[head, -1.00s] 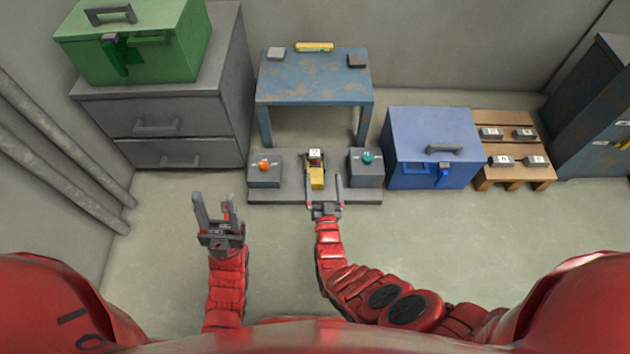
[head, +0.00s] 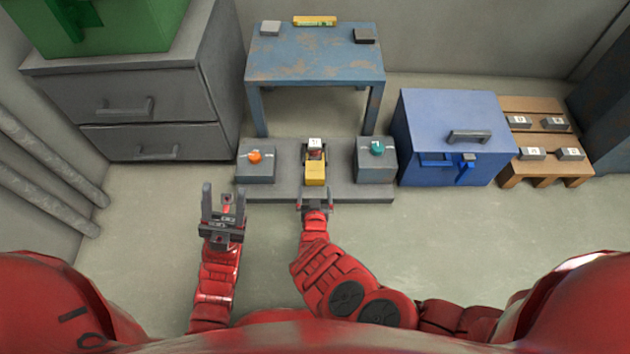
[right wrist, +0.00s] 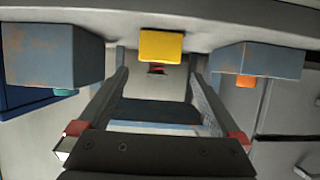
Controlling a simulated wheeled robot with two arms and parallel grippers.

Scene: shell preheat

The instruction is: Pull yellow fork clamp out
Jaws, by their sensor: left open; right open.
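The yellow fork clamp (head: 316,173) sits at the middle of the low grey platform (head: 345,190), in front of a dark holder with a white-labelled top (head: 315,146). My right gripper (head: 315,192) is open just in front of the clamp in the head view. In the right wrist view the yellow clamp (right wrist: 161,47) shows beyond the open fingers (right wrist: 157,85), between their lines, with no visible contact. My left gripper (head: 223,200) is open and empty above the floor, left of the platform's front.
A grey block with an orange knob (head: 255,157) and one with a teal knob (head: 376,148) flank the clamp. A blue table (head: 315,55) stands behind. A blue chest (head: 450,130), a wooden pallet (head: 540,165) and a grey cabinet (head: 140,105) stand around. The front floor is free.

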